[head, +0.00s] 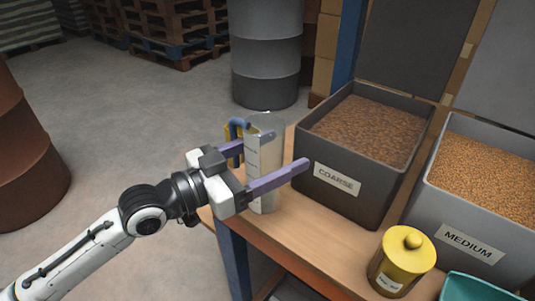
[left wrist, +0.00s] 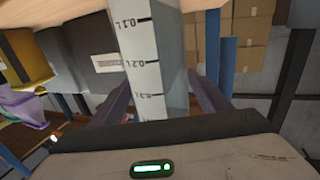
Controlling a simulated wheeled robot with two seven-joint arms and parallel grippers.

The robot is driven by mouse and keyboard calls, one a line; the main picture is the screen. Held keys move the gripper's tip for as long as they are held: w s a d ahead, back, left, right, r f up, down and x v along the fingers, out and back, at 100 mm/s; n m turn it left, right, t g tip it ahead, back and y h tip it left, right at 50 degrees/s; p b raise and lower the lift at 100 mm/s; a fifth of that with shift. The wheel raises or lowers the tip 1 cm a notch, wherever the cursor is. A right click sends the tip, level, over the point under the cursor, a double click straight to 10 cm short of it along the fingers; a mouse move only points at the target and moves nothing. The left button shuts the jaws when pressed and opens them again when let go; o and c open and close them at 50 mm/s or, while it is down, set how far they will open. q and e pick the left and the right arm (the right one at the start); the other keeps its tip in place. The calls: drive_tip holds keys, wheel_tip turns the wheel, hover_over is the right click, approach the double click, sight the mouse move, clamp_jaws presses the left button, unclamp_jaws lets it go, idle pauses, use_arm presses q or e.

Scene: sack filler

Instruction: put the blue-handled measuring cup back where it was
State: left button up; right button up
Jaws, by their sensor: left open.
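The measuring cup (head: 265,172) is tall and clear, with a blue handle (head: 240,124) at its upper left. It appears to stand upright on the wooden table, left of the COARSE bin. My left gripper (head: 288,150) is open, with one purple finger on either side of the cup. In the left wrist view the cup (left wrist: 153,60), with its litre marks, rises between the two fingers (left wrist: 161,100). Whether the fingers touch it, I cannot tell. The far finger is partly hidden by the cup. My right gripper is not in view.
The dark COARSE bin (head: 336,181) stands close right of the cup, with the MEDIUM bin (head: 468,243) beyond. A yellow lidded canister (head: 402,262) and a teal item (head: 475,288) are at the front right. A yellow item (head: 232,142) is partly hidden behind the cup. Bare tabletop (head: 325,222) lies before the COARSE bin.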

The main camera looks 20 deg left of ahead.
sight(247, 165)
use_arm(q)
drive_tip(key=v, duration=0.9)
drive_tip(key=shift+s+a+r+p, duration=0.1)
drive_tip(key=shift+s+a+p, duration=0.1)
drive_tip(key=shift+p, duration=0.1)
drive_tip(key=shift+s+a, duration=0.4)
drive_tip(key=shift+s, duration=0.1)
drive_tip(key=s+a+f+n+g+y, duration=0.1)
drive_tip(key=s+f+n+y, duration=0.15)
drive_tip(key=f, duration=0.65)
drive_tip(key=s+a+f+n+y, duration=0.1)
drive_tip(key=s+f+n+y, duration=0.15)
drive_tip(key=f, duration=0.65)
drive_tip(key=s+d+f+g+y, duration=0.1)
drive_tip(key=s+d+f+g, duration=0.1)
drive_tip(key=f, duration=0.4)
drive_tip(key=s+d+f+n+g+y, duration=0.1)
drive_tip(key=s+d+f, duration=0.3)
drive_tip(key=d+f, duration=0.1)
drive_tip(key=shift+d+f+g+y, duration=0.15)
drive_tip(key=shift+f+g+y, duration=0.25)
drive_tip(key=shift+f, duration=0.2)
